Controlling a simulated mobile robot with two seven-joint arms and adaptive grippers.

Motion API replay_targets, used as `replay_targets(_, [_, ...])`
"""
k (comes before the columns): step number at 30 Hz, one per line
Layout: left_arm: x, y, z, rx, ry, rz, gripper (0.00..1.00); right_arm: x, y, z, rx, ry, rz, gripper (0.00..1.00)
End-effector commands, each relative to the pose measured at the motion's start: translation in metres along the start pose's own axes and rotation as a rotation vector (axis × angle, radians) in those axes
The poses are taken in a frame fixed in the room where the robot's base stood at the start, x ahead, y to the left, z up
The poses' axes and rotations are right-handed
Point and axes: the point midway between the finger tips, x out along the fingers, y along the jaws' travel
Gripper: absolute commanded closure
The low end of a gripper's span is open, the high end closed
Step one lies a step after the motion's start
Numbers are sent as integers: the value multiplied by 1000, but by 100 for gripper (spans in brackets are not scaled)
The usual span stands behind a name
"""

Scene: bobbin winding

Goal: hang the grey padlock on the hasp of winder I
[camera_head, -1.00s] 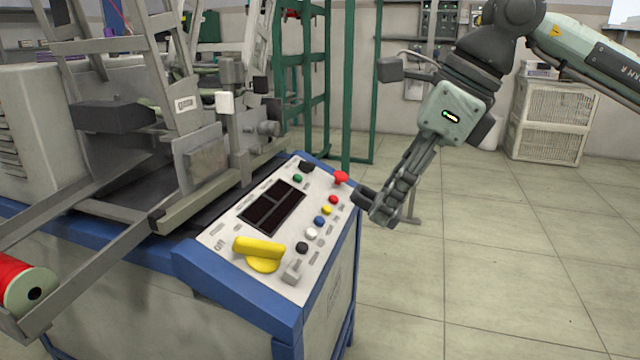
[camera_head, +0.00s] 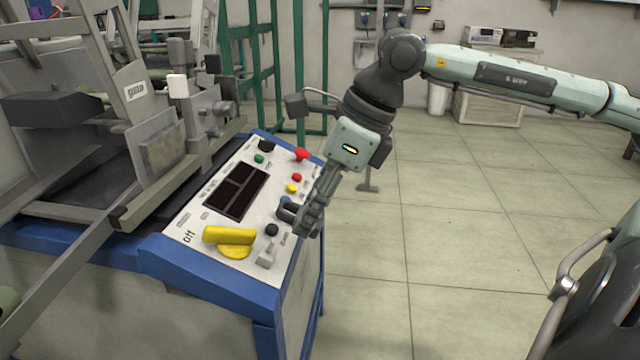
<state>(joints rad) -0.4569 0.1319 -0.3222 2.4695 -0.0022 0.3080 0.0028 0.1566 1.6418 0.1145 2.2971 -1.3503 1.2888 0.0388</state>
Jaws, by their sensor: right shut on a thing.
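The winder's control panel (camera_head: 190,222) is a white sloped face with a blue edge, left of centre. A yellow rotary handle (camera_head: 229,237) sits low on it beside the word "off". A small grey bracket (camera_head: 267,253), which looks like the hasp, stands on the panel just right of the handle. My right gripper (camera_head: 301,218) points down over the panel's right edge, above and right of the bracket. It is shut on a small dark grey thing, taken as the grey padlock, mostly hidden by the fingers. My left gripper is not in view.
Panel buttons lie close to the gripper, with a red mushroom knob (camera_head: 301,154) above it. A dark display (camera_head: 236,191) is at the panel's middle. The winder's metal frame (camera_head: 160,150) rises at left. Open tiled floor (camera_head: 430,250) lies to the right.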

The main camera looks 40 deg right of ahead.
Motion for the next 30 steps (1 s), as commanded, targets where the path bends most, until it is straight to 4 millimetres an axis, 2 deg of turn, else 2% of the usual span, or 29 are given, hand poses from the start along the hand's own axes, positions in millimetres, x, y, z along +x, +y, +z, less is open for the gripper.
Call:
replay_targets(8, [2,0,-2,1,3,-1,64,2,0,0,1,-1,0,100])
replay_targets(25, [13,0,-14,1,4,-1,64,19,0,0,-2,-1,-1,100])
replay_targets(30, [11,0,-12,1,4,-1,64,25,0,-1,0,-1,-2,100])
